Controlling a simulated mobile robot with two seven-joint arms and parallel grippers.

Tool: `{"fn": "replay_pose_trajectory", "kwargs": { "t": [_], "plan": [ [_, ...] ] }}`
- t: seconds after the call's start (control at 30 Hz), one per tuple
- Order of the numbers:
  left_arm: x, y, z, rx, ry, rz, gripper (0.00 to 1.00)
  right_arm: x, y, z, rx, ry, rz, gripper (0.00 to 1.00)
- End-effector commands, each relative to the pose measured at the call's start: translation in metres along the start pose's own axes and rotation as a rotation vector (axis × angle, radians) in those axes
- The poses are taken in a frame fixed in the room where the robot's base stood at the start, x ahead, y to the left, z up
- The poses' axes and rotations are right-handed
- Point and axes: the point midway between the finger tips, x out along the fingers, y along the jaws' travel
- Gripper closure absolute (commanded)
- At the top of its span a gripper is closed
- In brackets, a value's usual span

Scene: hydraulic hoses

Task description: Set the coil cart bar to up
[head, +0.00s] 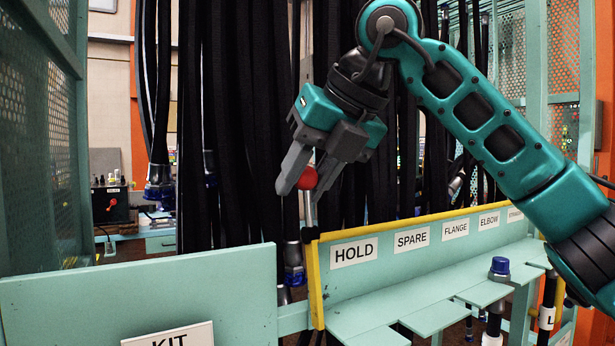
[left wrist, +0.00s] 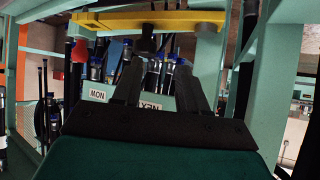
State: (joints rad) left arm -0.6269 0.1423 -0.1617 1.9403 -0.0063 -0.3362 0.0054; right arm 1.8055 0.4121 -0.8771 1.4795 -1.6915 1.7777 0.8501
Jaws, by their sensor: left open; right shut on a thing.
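A red ball knob (head: 308,178) sits on a thin, upright grey rod (head: 308,212) in the middle of the head view, just above the left end of the labelled rack. I take this to be the bar, but no label on it confirms that. My right gripper (head: 303,186) comes in from the upper right, pointing down, shut with the red knob between its fingertips. My left gripper (left wrist: 158,65) shows only in the left wrist view, open, with nothing seen between its fingers. The rod's lower end is partly hidden by the rack's edge.
A teal rack (head: 430,318) with a yellow edge and labels HOLD, SPARE, FLANGE and ELBOW stands front right. A KIT panel (head: 60,300) is front left. Black hoses (head: 235,130) hang densely behind. A yellow bar (left wrist: 150,20) crosses above my left fingers, with blue-capped fittings beyond.

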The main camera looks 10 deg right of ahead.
Motion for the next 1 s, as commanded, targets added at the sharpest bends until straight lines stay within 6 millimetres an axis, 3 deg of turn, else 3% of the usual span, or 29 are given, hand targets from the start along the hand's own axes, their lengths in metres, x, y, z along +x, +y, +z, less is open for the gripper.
{"fn": "replay_pose_trajectory", "kwargs": {
  "t": [0.27,0.3,0.5,0.8,1.0],
  "plan": [
    [0.000,0.000,0.000,0.000,0.000,0.000,0.57,0.000,0.000,0.000,0.000,0.002,0.000,1.00],
    [0.000,0.000,0.000,0.000,0.000,0.000,0.57,0.000,0.000,0.000,0.000,0.002,0.001,0.64],
    [0.000,0.000,0.000,0.000,0.000,0.000,0.57,0.000,0.000,0.000,0.000,0.001,0.001,0.45],
    [0.000,0.000,0.000,0.000,0.001,0.001,0.57,-0.003,0.000,0.000,0.000,-0.001,0.001,0.44],
    [0.001,0.000,0.001,0.001,0.002,0.001,0.57,-0.032,0.001,0.001,-0.001,-0.006,0.002,0.44]
  ]
}}
